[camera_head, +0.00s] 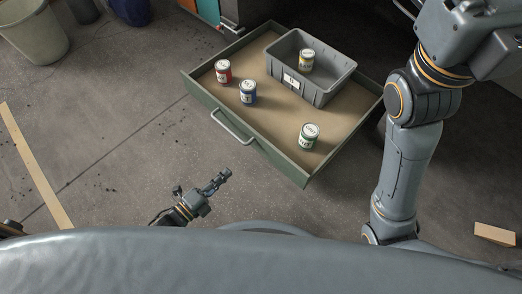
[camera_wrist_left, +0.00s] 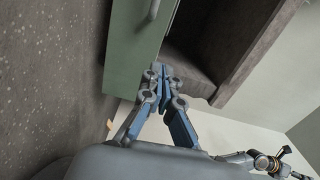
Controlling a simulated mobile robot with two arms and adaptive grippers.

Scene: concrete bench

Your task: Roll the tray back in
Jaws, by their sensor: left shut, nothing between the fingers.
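The tray (camera_head: 282,163) is a green drawer with a brown floor, pulled out at the top middle of the head view. A pale bar handle (camera_head: 231,128) is on its front; the green front (camera_wrist_left: 133,50) and the handle (camera_wrist_left: 153,8) also show in the left wrist view. My left gripper (camera_head: 225,174) is shut and empty, below and apart from the drawer front in the head view. Its fingers (camera_wrist_left: 157,72) point toward the green panel in the left wrist view. My right arm comes down the right side of the head view; its gripper fingers do not show.
A bucket (camera_head: 32,32) and a wooden strip (camera_head: 35,165) are at left. Floor before the tray is clear.

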